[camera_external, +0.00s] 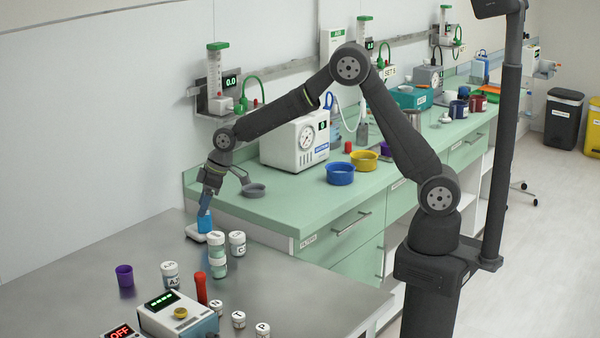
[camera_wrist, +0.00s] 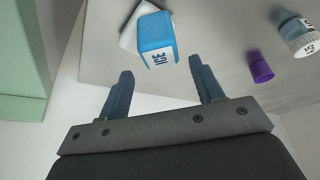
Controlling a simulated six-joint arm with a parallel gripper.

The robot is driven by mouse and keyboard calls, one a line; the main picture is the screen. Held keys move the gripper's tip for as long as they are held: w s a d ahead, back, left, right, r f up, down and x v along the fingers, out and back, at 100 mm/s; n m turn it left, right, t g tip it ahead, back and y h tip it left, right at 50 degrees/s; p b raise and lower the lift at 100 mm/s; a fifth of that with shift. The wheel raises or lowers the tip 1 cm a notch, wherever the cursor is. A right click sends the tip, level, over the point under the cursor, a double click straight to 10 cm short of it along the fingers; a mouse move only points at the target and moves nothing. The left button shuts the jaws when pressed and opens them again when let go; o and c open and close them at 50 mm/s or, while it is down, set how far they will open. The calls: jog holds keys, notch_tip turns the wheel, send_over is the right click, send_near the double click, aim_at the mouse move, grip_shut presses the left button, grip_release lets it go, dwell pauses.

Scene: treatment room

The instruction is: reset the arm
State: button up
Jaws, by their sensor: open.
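My gripper (camera_external: 206,205) is over the far end of the steel table, reached out to the left from my base. In the wrist view its two blue fingers (camera_wrist: 160,84) stand apart with nothing between them. A blue block labelled ICE (camera_wrist: 155,45) lies just beyond the fingertips on a white pad. In the external view the blue block (camera_external: 205,222) shows directly below the fingers, on the white pad (camera_external: 196,234). Whether the fingertips touch the block cannot be told.
The steel table (camera_external: 90,265) holds a purple cup (camera_external: 125,275), lidded jars (camera_external: 170,275), a red-handled item (camera_external: 201,289) and a display box (camera_external: 177,318). The green counter (camera_external: 300,205) beside it carries a gauge box (camera_external: 296,142), a blue bowl (camera_external: 340,174) and a yellow bowl (camera_external: 364,160).

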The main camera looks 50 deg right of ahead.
jog(key=d+r, duration=0.6)
jog(key=d, duration=0.5)
jog(key=a+n, duration=0.1)
jog(key=a, duration=0.6)
jog(key=a+n, duration=0.1)
jog(key=a, duration=0.3)
jog(key=shift+w+n+g+y, duration=0.15)
jog(key=shift+n+g+y, duration=0.15)
jog(key=shift+g, duration=0.1)
jog(key=s+a+f+n, duration=0.1)
jog(key=s+a+n, duration=0.1)
jog(key=a, duration=0.8)
jog(key=s+a+f+n+g, duration=0.1)
jog(key=s+a, duration=0.3)
jog(key=a, duration=0.5)
jog(key=s+a+f+n+g, duration=0.1)
jog(key=s+a+f+n, duration=0.2)
jog(key=a, duration=0.7)
jog(key=shift+s+a+f+y, duration=0.15)
jog(key=shift+s+a+y, duration=0.15)
jog(key=shift+s, duration=0.3)
